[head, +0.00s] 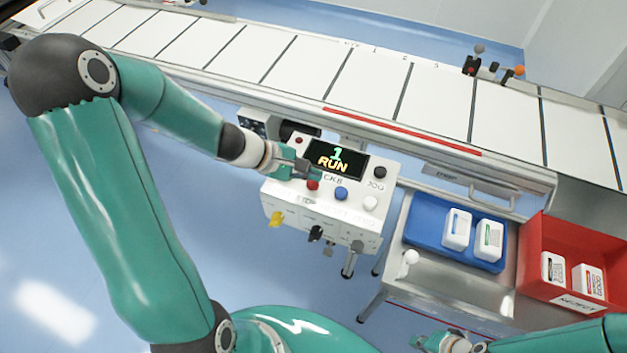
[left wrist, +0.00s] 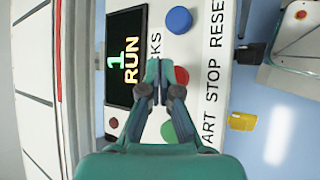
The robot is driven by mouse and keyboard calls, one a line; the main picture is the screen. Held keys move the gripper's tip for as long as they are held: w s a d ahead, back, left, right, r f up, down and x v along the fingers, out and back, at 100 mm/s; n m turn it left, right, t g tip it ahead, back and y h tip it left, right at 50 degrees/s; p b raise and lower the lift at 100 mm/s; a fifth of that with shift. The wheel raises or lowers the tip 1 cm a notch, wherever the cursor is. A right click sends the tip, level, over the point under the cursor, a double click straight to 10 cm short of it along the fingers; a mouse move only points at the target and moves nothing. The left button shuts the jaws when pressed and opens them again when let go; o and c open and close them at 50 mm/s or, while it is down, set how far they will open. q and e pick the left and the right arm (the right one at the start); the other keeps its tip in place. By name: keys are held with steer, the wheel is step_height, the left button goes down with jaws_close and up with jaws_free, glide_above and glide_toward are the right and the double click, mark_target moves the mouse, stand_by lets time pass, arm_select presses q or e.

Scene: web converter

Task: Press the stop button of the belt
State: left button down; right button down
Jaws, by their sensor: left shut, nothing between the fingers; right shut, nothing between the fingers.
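The belt's control box (head: 330,218) stands in front of the belt, and its display (head: 336,159) reads "1 RUN". The red stop button (head: 313,184) is on its sloped top, between a green button (left wrist: 167,131) and a blue button (head: 341,193). My left gripper (head: 314,174) is shut and empty, with its tips right by the red button. In the left wrist view the fingers partly cover the red button (left wrist: 182,76), beside the printed word STOP. I cannot tell whether they touch. My right gripper (head: 420,340) is shut and empty at the bottom edge.
The belt (head: 374,88) with white panels runs behind the box. A white button (head: 371,203) and black button (head: 380,172) are to the right. A steel table holds a blue tray (head: 417,213) and a red bin (head: 546,231), each with white containers.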

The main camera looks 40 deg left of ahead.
mark_target(311, 183)
arm_select(q)
steer(key=shift+f, duration=0.1)
steer(key=shift+f+b, duration=0.3)
steer(key=shift+b, duration=0.25)
steer(key=shift+f+b, duration=0.6)
steer(key=shift+b, duration=0.15)
stand_by(0.7)
steer(key=shift+r, duration=0.15)
steer(key=shift+r+p, duration=0.85)
steer(key=shift+r, duration=0.05)
step_height(311, 183, up, 5)
steer(key=p, duration=0.4)
stand_by(1.0)
